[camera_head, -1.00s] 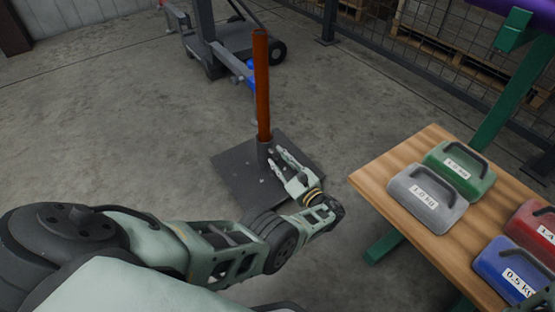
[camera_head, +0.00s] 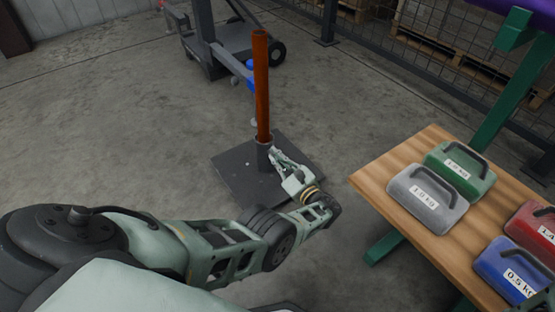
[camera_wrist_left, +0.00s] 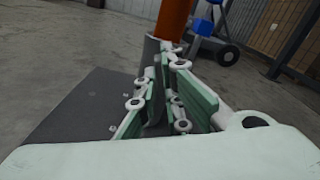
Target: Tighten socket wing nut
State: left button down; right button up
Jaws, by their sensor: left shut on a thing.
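The dark grey socket (camera_head: 264,155) stands on a square dark base plate (camera_head: 235,178) on the floor. An orange-brown post (camera_head: 262,90) stands upright in it. My left gripper (camera_head: 273,153) reaches the right side of the socket, its fingers closed together there. In the left wrist view the fingers (camera_wrist_left: 165,72) come together close in front of the socket (camera_wrist_left: 151,50), with the post (camera_wrist_left: 172,20) above. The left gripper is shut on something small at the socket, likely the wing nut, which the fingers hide. My right gripper is not in view.
A wooden-topped bench (camera_head: 370,178) with green legs stands at the right. It carries green (camera_head: 459,168), grey (camera_head: 428,198), red (camera_head: 535,225) and blue (camera_head: 508,268) handled weights. A wheeled cart (camera_head: 225,55) stands behind the post. The floor at left is clear.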

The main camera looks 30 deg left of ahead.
pick_arm(q)
jog(key=shift+m, duration=1.7)
jog(key=c, duration=1.9)
grip_release()
jog(key=shift+w, duration=0.1)
jog(key=shift+v, duration=3.8)
